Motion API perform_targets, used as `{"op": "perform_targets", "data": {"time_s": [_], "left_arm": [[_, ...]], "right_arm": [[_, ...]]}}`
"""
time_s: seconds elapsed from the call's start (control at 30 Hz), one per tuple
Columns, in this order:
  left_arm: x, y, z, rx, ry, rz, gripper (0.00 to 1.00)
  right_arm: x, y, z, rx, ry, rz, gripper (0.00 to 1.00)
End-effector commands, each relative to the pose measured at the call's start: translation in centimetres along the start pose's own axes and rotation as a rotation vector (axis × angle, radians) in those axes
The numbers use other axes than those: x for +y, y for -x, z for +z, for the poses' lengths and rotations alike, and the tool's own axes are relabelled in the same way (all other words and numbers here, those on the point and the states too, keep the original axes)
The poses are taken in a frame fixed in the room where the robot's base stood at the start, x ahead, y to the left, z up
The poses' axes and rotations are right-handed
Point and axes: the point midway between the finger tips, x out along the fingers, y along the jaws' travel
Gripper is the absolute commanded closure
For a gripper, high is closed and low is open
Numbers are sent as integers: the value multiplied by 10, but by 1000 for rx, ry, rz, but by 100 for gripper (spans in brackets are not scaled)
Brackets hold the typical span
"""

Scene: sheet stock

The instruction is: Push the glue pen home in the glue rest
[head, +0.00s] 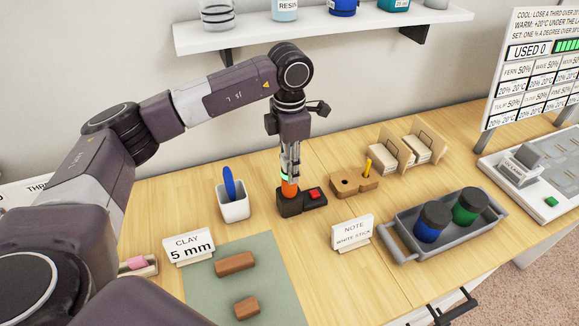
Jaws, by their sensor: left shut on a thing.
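My left gripper (289,172) comes down from above and is shut on the upper part of the pen. The pen's tip is hidden, so I cannot tell how deep it sits. My right gripper is not in view.
A white cup (234,208) with a blue tool stands left of the rest. A wooden block (346,186) with a yellow stick is to the right. A grey tray (404,221) holds two jars. A wall shelf (260,38) is above.

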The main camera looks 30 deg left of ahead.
Motion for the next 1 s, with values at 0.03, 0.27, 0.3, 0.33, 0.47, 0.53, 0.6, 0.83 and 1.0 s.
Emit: {"op": "perform_targets", "data": {"time_s": [0.03, 0.27, 0.3, 0.33, 0.47, 0.53, 0.6, 0.83, 1.0], "left_arm": [[-1, -4, 0, 3, -1, -3, 96], [-2, -4, -1, 5, -1, -4, 96], [-2, -5, -1, 5, -2, -4, 96], [-2, -5, -1, 5, -2, -5, 96], [-2, -6, -1, 7, -2, -5, 96], [-2, -6, -1, 7, -2, -5, 65], [-2, -5, -1, 6, -2, -4, 57], [-1, -3, 0, 3, -1, -3, 52], [-1, -3, 0, 3, -1, -2, 35]], "right_arm": [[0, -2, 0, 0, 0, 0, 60], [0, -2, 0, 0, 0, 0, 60], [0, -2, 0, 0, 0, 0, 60], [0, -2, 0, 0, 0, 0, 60], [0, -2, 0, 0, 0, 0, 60], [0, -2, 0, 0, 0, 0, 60], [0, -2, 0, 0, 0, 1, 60], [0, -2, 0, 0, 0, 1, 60], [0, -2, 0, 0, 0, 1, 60]]}}
